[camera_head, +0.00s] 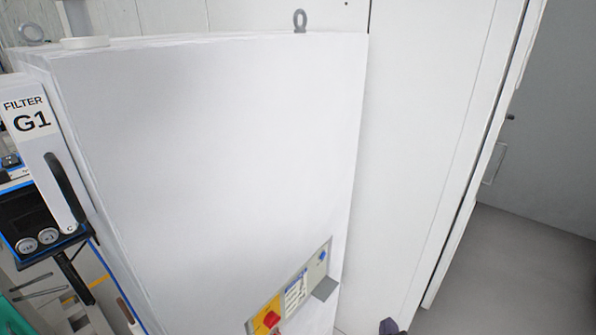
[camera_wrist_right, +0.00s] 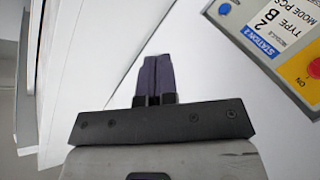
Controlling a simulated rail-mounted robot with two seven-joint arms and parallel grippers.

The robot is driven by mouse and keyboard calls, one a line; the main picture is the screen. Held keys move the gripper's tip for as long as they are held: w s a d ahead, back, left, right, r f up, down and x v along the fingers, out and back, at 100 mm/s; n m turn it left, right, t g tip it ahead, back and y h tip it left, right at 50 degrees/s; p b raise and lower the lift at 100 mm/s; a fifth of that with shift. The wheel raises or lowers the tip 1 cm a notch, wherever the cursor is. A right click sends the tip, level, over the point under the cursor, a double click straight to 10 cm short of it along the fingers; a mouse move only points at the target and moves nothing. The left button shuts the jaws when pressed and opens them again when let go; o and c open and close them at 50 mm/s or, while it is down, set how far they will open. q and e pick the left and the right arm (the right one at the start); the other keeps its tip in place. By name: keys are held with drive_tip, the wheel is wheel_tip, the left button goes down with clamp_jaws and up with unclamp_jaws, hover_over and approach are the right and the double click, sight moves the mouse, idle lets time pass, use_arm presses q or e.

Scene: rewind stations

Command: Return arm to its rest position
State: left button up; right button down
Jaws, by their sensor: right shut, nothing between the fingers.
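My right gripper (camera_head: 388,326) shows only as dark fingertips at the bottom edge of the head view, just right of the white cabinet's control panel (camera_head: 297,288). In the right wrist view the gripper (camera_wrist_right: 154,58) has its two dark purple fingers together, with nothing between them. The fingers are in front of a plain white surface, and I cannot tell the distance to it. The rest of the right arm is hidden in the head view. My left gripper is not in view.
A tall white cabinet (camera_head: 200,150) fills the middle. The panel, also in the right wrist view (camera_wrist_right: 277,40), has a red knob (camera_head: 271,319) and a "Station 2" label. A "Filter G1" unit (camera_head: 35,135) stands at left. Grey floor (camera_head: 520,270) is clear at right.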

drive_tip(key=s+d+f+m+g+y, duration=0.15)
drive_tip(key=s+f+g, duration=0.35)
drive_tip(key=s, duration=0.5)
drive_tip(key=s+f+m+g+y, duration=0.1)
drive_tip(key=s+f+m+g, duration=0.15)
drive_tip(key=s+f, duration=0.65)
drive_tip(key=s+d+f+m+g+y, duration=0.1)
drive_tip(key=s+f+g, duration=0.35)
drive_tip(key=s, duration=0.75)
wheel_tip(320, 180, up, 31)
drive_tip(key=p, duration=3.1)
drive_tip(key=shift+d, duration=0.2)
drive_tip(key=shift+s, duration=0.1)
